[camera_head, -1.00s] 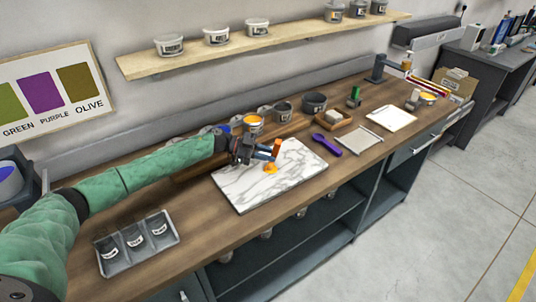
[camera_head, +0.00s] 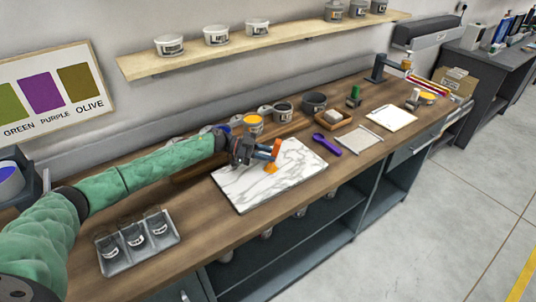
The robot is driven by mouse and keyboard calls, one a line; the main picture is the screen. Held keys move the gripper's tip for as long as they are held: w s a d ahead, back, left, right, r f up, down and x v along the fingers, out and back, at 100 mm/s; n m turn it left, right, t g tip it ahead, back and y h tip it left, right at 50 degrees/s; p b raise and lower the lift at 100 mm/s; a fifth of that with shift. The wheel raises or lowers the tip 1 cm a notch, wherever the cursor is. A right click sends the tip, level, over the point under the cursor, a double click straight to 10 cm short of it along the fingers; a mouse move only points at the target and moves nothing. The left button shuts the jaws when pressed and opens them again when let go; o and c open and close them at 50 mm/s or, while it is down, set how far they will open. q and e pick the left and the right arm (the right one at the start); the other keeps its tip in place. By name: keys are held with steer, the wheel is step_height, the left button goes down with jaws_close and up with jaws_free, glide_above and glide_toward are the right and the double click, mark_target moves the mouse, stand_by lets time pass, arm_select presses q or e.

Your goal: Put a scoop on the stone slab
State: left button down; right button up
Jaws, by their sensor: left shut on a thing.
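The white, grey-veined stone slab (camera_head: 245,192) lies on the wooden bench near the middle of the view. My left gripper (camera_head: 258,152) reaches over the slab's far part from the left. It is shut on an orange scoop (camera_head: 276,149), which stands steeply above the slab. An orange patch (camera_head: 270,169) shows just below the scoop, at the slab's surface. I cannot tell whether the scoop touches it. An open tub of orange ink (camera_head: 253,121) stands behind the slab. My right gripper is not in view.
A purple scoop-like tool (camera_head: 327,145) lies right of the slab, near a wooden box (camera_head: 333,120) and a flat tray (camera_head: 359,139). Several tubs line the bench's back.

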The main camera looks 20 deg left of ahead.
arm_select(q)
steer(key=shift+f, duration=0.1)
stand_by(0.7)
steer(key=shift+p, duration=0.3)
step_height(320, 180, up, 5)
steer(key=p, duration=0.3)
steer(key=shift+p, duration=0.35)
